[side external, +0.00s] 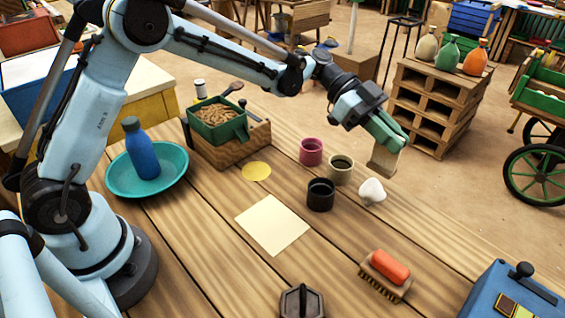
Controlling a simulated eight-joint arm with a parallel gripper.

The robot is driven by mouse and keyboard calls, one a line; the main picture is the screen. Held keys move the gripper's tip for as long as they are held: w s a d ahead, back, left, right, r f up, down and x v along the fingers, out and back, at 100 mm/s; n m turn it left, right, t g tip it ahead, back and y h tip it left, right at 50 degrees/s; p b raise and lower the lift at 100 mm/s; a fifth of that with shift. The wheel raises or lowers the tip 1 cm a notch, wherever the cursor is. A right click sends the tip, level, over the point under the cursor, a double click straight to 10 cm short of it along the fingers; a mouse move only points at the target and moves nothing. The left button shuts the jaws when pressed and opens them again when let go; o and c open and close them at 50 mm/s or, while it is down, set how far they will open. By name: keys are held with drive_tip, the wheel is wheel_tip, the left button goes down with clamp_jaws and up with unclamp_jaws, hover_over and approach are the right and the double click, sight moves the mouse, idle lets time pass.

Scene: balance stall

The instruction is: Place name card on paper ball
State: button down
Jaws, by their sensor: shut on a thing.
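My gripper (388,143), with green fingers, is shut on a small tan card-like piece, which I take to be the name card (383,163). The card hangs below the fingertips, its upper part hidden between them. The white crumpled paper ball (372,191) rests on the wooden table, just below the card in the picture. A narrow gap seems to show between card and ball, but this one view does not settle their depth.
Pink (311,152), cream (341,169) and black (320,194) cups stand left of the ball. A brush with an orange block (388,268) lies in front. A cream sheet (272,224) and yellow disc (257,171) lie flat. A blue box (510,292) stands at the front right.

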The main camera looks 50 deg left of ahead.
sight(376, 144)
drive_tip(key=shift+w+a+f, duration=0.1)
drive_tip(key=shift+f, duration=2)
drive_tip(key=shift+f, duration=0.1)
drive_tip(key=c, duration=1.2)
unclamp_jaws()
